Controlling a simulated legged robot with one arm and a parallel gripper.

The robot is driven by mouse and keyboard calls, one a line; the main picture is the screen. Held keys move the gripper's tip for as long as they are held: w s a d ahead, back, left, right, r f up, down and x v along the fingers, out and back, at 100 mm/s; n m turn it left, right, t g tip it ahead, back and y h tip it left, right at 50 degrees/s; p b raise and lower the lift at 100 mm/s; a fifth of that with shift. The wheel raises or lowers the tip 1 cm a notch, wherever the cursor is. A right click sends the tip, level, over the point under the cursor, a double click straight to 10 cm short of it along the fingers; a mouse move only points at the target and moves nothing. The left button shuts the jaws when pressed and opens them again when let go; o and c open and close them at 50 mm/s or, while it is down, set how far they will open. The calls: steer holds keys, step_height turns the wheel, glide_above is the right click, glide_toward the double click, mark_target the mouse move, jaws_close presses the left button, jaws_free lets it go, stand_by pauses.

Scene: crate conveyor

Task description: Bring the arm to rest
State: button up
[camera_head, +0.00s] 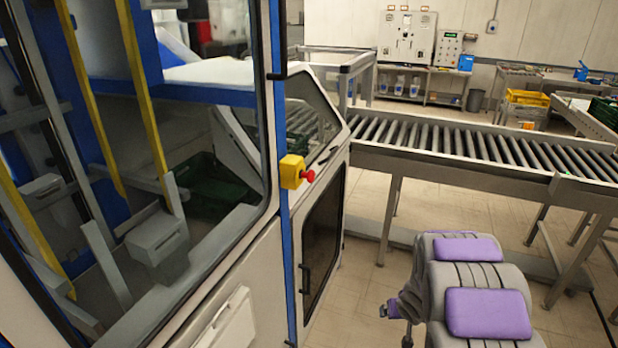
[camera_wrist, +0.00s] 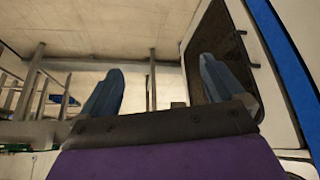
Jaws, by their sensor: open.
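My arm (camera_head: 480,290), grey with purple pads, is at the bottom right of the head view, in front of the conveyor and to the right of the machine cabinet. In the wrist view my gripper (camera_wrist: 161,66) shows two blue-grey fingers spread apart with nothing between them. It is open and empty. In the head view, a small dark part at the left of the arm is too unclear to show the fingers.
A roller conveyor (camera_head: 455,140) crosses behind my arm. The cabinet (camera_head: 245,260) stands close on the left, with a red button (camera_head: 307,177) on a yellow box. A yellow crate (camera_head: 527,98) is at the far right.

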steer(key=s+r+m+g+h, duration=0.1)
steer(key=s+r+g+h, duration=0.2)
steer(key=s+r, duration=1.2)
steer(key=s+a+r+g+y, duration=0.1)
steer(key=s+a+r, duration=0.2)
steer(key=s, duration=0.5)
steer(key=s+a+r+n+g+y, duration=0.1)
steer(key=s+a+r+g, duration=0.1)
steer(key=s+a, duration=0.3)
steer(key=s+a+r+g+y, duration=0.1)
steer(key=s+a+r, duration=0.3)
steer(key=s, duration=0.9)
steer(key=shift+a+n+g+y, duration=0.25)
steer(key=shift+n+g+y, duration=0.05)
steer(key=shift+y, duration=0.1)
